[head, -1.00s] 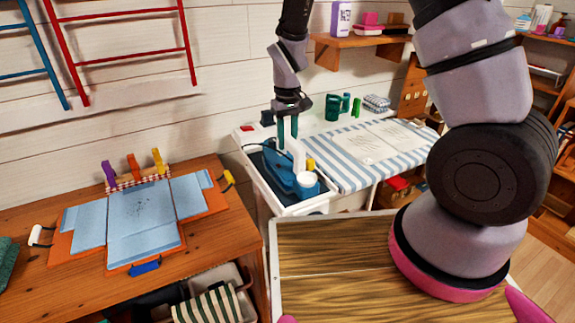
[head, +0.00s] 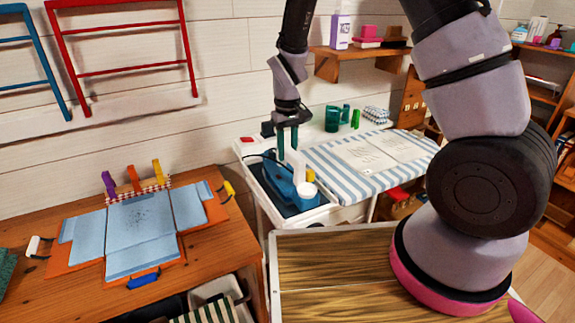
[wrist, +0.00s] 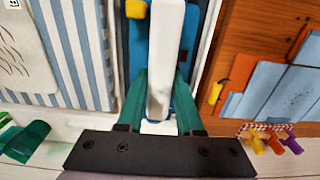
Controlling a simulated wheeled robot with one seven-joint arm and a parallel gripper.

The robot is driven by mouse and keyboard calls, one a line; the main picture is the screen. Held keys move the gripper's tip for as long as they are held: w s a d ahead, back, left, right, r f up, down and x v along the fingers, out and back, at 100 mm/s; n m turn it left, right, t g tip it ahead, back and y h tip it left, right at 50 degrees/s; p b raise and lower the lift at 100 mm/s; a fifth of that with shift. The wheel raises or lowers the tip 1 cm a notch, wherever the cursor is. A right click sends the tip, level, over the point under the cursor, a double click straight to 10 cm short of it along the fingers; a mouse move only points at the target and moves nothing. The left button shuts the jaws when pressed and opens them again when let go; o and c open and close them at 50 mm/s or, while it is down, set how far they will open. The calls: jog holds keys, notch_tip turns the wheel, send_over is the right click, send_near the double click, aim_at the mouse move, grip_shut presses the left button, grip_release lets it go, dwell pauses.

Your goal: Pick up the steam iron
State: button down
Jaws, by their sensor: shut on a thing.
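The steam iron (head: 278,180) is blue with a white handle and stands on the dark rest at the left end of the ironing board. My gripper (head: 288,146) reaches down from above, its green fingers at the iron's white handle. In the wrist view my gripper (wrist: 160,100) has one finger on each side of the white handle (wrist: 166,50), shut on it. The blue body shows beneath the handle. The iron looks level and on or very close to its rest; I cannot tell if there is a gap.
A wooden dresser (head: 60,290) with a blue folding board (head: 138,225) stands at left. A shelf (head: 345,57) hangs above. A wood-topped surface (head: 335,270) is in front.

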notch_tip(320, 180, up, 10)
jog(key=shift+r, duration=0.1)
dwell(0.4)
jog(key=c, duration=1.1)
grip_release()
grip_shut()
